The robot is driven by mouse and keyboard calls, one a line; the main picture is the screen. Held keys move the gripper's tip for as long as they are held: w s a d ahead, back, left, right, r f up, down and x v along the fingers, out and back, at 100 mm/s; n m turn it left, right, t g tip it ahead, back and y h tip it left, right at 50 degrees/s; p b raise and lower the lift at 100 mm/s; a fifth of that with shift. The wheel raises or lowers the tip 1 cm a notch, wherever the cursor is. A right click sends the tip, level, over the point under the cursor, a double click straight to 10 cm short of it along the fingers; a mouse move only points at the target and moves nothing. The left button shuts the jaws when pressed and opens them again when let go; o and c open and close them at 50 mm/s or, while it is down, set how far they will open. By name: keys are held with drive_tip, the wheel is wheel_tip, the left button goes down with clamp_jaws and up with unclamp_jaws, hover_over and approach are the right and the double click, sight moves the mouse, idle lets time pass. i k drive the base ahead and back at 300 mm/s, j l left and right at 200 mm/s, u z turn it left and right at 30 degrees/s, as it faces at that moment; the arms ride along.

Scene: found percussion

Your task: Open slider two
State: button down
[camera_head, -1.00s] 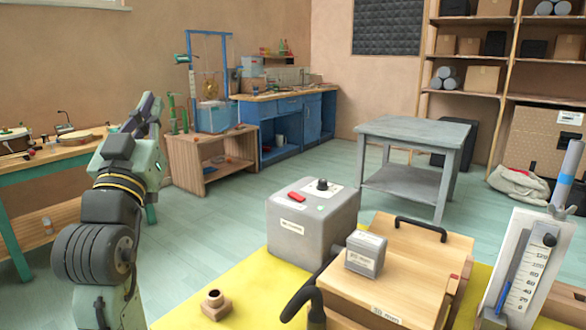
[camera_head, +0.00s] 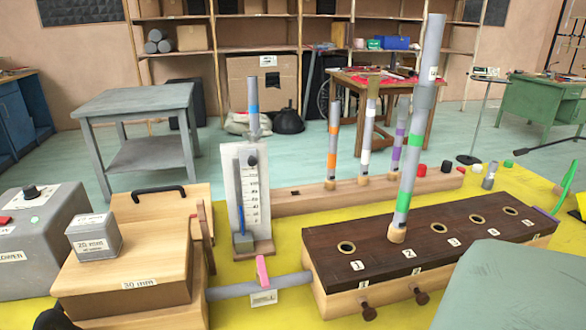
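A long wooden chest with a dark top (camera_head: 325,238) stands on the yellow surface. Its top has a row of round holes with number labels. A tall grey pipe with green bands (camera_head: 406,190) stands upright at the place by the "2" label (camera_head: 409,254). Two dark knobs stick out of the chest's front: one (camera_head: 369,311) below the "1" label (camera_head: 357,266) and one (camera_head: 421,297) below "2". My gripper is not in view. A large pale green shape, likely my arm, covers the lower right and hides the rest of the chest front.
A gauge board (camera_head: 247,195) and a grey tube (camera_head: 240,290) with a pink lever stand left of the chest. The wooden box (camera_head: 130,280) and grey weight (camera_head: 93,238) are further left. Banded pipes (camera_head: 333,150) stand in a wooden rack (camera_head: 300,202) behind.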

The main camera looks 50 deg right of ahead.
sight(422, 298)
drive_tip(key=k, duration=0.55)
drive_tip(key=k+z, duration=0.1)
drive_tip(key=z, duration=1.6)
